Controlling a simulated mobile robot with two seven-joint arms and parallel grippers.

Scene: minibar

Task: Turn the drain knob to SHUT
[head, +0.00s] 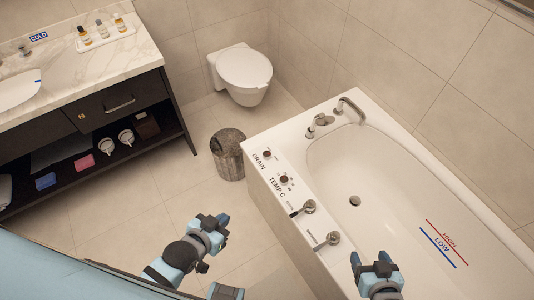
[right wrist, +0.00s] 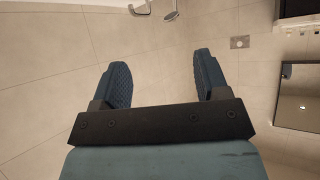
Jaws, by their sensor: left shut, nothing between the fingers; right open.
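The drain knob (head: 267,154) is a small dark round knob on the white left rim of the bathtub, next to the printed word DRAIN (head: 262,161). Its setting is too small to read. My left gripper (head: 222,219) is shut and empty, over the floor to the left of the tub and below the knob in the head view. My right gripper (head: 371,259) is open and empty over the near part of the tub. Its two spread fingers also show in the right wrist view (right wrist: 161,82), with nothing between them.
The temperature knob (head: 284,180) and two metal levers (head: 309,206) (head: 333,238) line the same rim. A tap (head: 350,107) stands at the tub's far end. A bin (head: 229,155) stands beside the tub. A toilet (head: 244,72) and a marble vanity (head: 130,55) are further back.

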